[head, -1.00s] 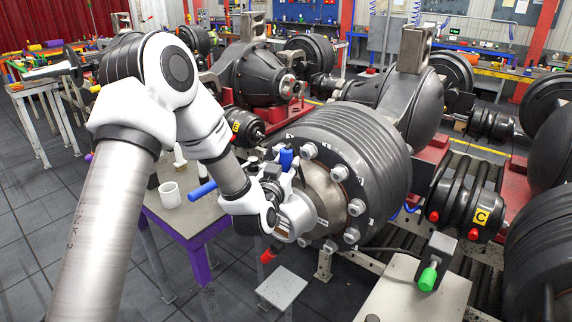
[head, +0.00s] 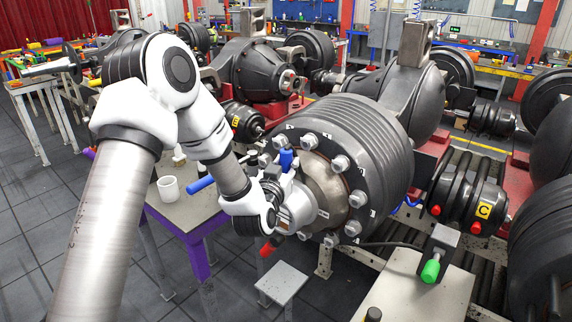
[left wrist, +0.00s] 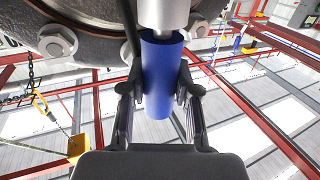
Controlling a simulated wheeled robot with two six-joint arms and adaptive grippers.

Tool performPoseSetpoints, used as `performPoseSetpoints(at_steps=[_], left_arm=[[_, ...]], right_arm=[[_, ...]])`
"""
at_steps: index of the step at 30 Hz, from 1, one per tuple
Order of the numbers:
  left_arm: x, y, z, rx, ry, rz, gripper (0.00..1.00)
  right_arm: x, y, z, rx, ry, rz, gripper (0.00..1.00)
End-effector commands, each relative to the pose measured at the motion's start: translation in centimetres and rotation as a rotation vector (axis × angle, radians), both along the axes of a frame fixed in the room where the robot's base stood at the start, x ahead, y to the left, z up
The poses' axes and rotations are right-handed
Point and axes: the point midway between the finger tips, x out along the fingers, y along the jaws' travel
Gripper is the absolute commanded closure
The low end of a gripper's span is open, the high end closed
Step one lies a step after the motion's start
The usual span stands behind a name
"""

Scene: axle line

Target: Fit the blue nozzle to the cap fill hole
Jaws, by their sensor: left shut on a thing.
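The blue nozzle (left wrist: 158,85) is a smooth blue cylinder between the fingers of my left gripper (left wrist: 158,92) in the left wrist view. A silver cylindrical part (left wrist: 164,15) meets its upper end there; I cannot tell how the two are joined. In the head view my left gripper (head: 278,188) is in front of the hub face, with a blue piece (head: 287,160) standing up beside it. The pale metal cap (head: 299,203) at the hub's centre is partly covered by the gripper. Its fill hole is not visible. My right gripper is not in view.
The large ribbed hub (head: 371,150) with several bolts stands close to the gripper. A table (head: 199,211) at the left carries a white cup (head: 168,188) and a blue handle-like piece (head: 200,184). A red-tipped part (head: 268,247) is below the gripper. A green knob (head: 430,270) is at right.

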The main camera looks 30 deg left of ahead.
Motion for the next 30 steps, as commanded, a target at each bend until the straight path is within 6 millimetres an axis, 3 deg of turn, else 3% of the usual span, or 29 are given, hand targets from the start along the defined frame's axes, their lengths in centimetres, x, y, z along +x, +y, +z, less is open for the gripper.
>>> performPoseSetpoints(at_steps=[19, 20, 21, 22, 30], left_arm=[[0.0, 0.0, -1.3, -0.001, 0.002, 0.000, 1.00], [0.0, 0.0, -1.3, -0.001, 0.003, 0.000, 0.62], [0.0, 0.0, -1.3, -0.001, 0.003, 0.000, 0.48], [0.0, 0.0, -1.3, -0.001, 0.002, 0.000, 0.40], [0.0, 0.0, -1.3, -0.001, 0.002, 0.000, 0.40]], right_arm=[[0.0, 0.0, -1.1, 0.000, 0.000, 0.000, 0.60], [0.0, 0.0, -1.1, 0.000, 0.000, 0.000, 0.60], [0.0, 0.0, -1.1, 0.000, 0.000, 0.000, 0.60], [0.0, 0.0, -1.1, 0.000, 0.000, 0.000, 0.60], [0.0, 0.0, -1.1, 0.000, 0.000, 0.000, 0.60]])
